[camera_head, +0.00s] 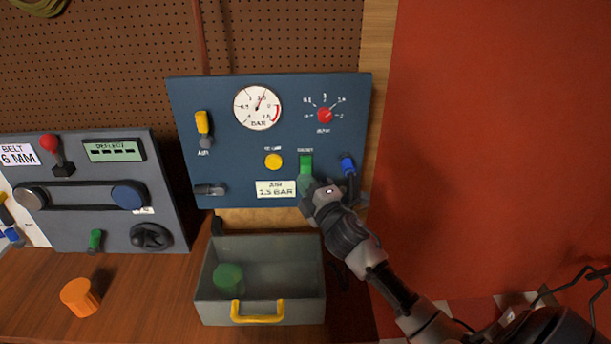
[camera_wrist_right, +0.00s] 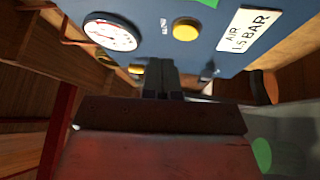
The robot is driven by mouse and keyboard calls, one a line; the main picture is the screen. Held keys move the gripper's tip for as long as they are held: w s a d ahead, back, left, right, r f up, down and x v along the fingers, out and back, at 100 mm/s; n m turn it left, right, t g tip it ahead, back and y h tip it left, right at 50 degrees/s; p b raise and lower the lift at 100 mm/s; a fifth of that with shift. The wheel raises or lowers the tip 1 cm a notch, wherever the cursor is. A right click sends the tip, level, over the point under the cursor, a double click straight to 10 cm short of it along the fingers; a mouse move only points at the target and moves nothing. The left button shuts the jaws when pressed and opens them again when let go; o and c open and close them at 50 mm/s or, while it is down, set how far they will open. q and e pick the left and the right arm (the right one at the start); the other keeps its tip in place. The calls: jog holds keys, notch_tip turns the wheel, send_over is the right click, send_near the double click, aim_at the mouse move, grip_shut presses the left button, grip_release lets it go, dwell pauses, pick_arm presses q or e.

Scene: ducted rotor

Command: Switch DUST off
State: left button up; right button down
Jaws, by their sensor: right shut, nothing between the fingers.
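A blue control panel (camera_head: 230,170) stands against the pegboard. On it, a green switch (camera_head: 305,165) sits under a small label that is too blurred to read surely; I cannot tell that it says DUST. My right gripper (camera_head: 312,186) is shut and empty at the lower end of this switch, and covers part of it. I cannot tell whether they touch. In the right wrist view my closed fingers (camera_wrist_right: 161,68) point at the panel, and the green switch is not clear there. The left gripper is not in view.
The panel also has a gauge (camera_head: 257,107), a red knob (camera_head: 325,115), a yellow button (camera_head: 273,161), a yellow-handled lever (camera_head: 202,122) and a blue-tipped part (camera_head: 347,163) close to my gripper. Below stands a grey bin (camera_head: 207,285) with a green cylinder (camera_head: 229,278). An orange cylinder (camera_head: 79,297) stands left.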

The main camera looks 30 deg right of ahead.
aim_at(306, 165)
jog(key=w+d+f+b, duration=0.3)
jog(key=w, duration=0.2)
jog(key=shift+w+d, duration=0.15)
jog(key=shift+b, duration=0.3)
dwell(1.7)
jog(key=shift+w+d+f, duration=0.15)
jog(key=shift+w+d, duration=0.05)
jog(key=shift+w, duration=0.15)
jog(key=shift+w+d+f+b, duration=0.2)
jog(key=shift+w+b, duration=0.15)
jog(key=shift+b, duration=0.2)
dwell(0.5)
jog(key=shift+s+r, duration=0.1)
jog(key=shift+s+a+r+p, duration=0.35)
jog(key=shift+s+a+p, duration=0.1)
jog(key=shift+s+p, duration=0.2)
